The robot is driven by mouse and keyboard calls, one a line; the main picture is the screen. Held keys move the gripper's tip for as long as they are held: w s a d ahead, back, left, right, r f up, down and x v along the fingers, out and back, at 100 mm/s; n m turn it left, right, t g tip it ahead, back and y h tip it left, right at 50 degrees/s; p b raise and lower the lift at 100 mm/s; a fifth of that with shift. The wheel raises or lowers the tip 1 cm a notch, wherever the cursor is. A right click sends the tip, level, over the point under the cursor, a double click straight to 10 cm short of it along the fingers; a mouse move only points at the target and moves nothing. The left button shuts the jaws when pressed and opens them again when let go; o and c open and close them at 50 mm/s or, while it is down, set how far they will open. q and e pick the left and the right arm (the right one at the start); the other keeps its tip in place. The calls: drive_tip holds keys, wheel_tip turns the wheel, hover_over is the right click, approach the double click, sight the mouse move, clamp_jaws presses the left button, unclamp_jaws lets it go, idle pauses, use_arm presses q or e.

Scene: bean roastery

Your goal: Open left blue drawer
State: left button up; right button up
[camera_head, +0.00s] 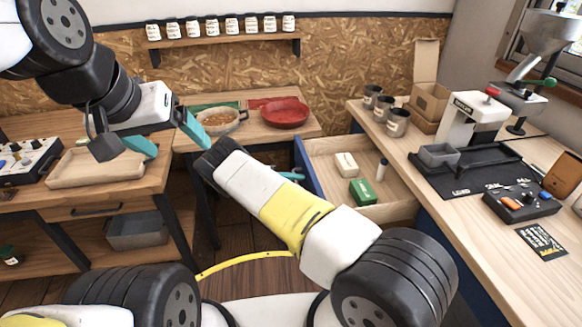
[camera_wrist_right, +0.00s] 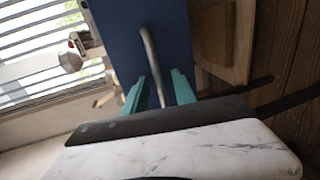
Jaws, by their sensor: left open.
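The blue drawer (camera_head: 308,182) is pulled out from under the right-hand counter, and its wooden inside shows. In the right wrist view, the open right fingers (camera_wrist_right: 158,88) are on either side of the metal bar handle (camera_wrist_right: 149,48) on the blue front (camera_wrist_right: 175,30), with gaps visible. My left gripper (camera_head: 170,134) is open and empty above the left workbench.
A pan of beans (camera_head: 222,121) and a red bowl (camera_head: 285,112) stand on the back table. A wooden tray (camera_head: 92,166) is on the left workbench. The right counter (camera_head: 440,195) holds several tins, a machine and a black mat. A yellow strip crosses the floor.

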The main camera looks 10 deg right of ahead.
drive_tip(key=v, duration=0.7)
drive_tip(key=shift+a, duration=0.2)
drive_tip(key=shift+s+d, duration=0.1)
